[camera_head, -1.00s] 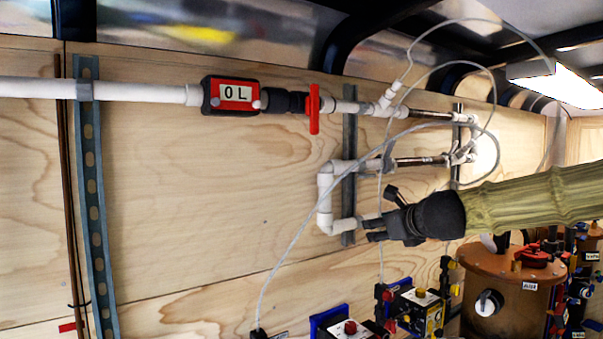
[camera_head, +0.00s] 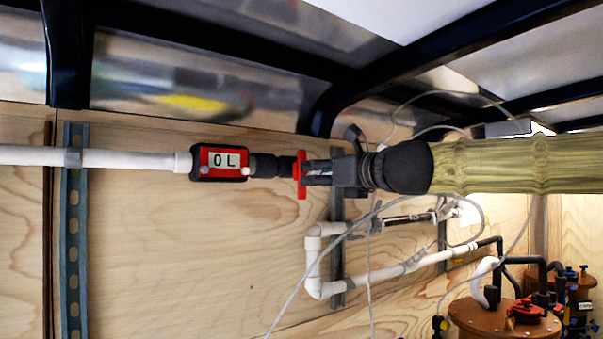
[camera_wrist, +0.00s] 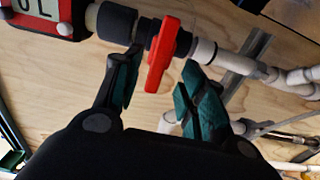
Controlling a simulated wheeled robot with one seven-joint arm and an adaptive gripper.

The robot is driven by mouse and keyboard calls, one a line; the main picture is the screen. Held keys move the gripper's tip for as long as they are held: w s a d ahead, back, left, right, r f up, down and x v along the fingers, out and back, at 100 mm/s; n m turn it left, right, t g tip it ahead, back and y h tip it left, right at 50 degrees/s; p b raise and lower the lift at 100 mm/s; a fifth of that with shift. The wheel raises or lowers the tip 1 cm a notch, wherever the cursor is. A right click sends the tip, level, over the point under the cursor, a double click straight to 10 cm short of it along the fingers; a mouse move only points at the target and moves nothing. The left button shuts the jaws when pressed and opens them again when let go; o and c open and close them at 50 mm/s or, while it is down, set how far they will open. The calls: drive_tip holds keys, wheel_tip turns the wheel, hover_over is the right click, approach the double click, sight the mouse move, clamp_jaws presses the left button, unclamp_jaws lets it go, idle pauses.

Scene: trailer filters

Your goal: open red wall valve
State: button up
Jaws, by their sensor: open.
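The red wall valve handle (camera_head: 301,174) is on the white pipe along the wooden wall, just right of a black fitting. In the wrist view the red handle (camera_wrist: 162,54) stands crosswise to the pipe. My gripper (camera_head: 318,174) is at the handle in the head view, and hides the pipe behind it. In the wrist view my gripper (camera_wrist: 155,88) is open, with one green-padded finger on each side of the handle's lower end. Gaps show between the handle and both fingers.
A red meter reading "0 L" (camera_head: 219,163) sits left of the valve. Lower white pipes (camera_head: 314,265), thin grey hoses and a metal wall strut (camera_head: 74,230) are nearby. A brown drum (camera_head: 495,322) stands at lower right.

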sight(304, 175)
drive_tip(key=shift+p+x, duration=1)
drive_tip(key=shift+x, duration=2.3)
drive_tip(key=shift+c, duration=0.2)
clamp_jaws()
